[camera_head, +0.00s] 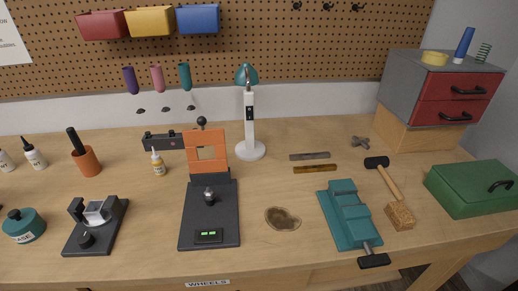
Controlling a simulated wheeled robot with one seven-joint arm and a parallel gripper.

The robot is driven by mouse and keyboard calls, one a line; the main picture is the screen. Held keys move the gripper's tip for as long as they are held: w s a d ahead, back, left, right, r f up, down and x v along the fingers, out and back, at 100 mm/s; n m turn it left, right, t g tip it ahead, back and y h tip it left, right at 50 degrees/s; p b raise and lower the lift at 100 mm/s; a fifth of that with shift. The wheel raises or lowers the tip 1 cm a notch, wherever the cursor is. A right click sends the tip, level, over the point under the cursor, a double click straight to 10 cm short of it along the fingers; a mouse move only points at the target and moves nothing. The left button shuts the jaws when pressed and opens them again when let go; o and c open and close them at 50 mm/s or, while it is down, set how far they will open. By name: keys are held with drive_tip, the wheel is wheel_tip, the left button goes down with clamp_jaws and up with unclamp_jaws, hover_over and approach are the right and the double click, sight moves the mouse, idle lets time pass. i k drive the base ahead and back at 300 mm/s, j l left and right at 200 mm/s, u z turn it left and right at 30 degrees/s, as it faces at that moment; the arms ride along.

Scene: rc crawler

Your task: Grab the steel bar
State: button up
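A thin grey bar (310,156), which looks like the steel bar, lies flat on the wooden workbench (280,185), right of the lamp's base. A brown, brass-coloured bar (315,169) lies just in front of it, nearly parallel, with a narrow gap between them. Nothing covers the grey bar. My gripper is not in this view.
A white lamp (250,130) stands left of the bars. A teal vise (349,213) lies in front of them. A hammer (385,175), cork block (400,216) and green box (474,188) are at right. An orange-and-black press (208,195) stands left.

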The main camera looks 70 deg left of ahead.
sight(310, 155)
drive_tip(key=u, duration=1.4)
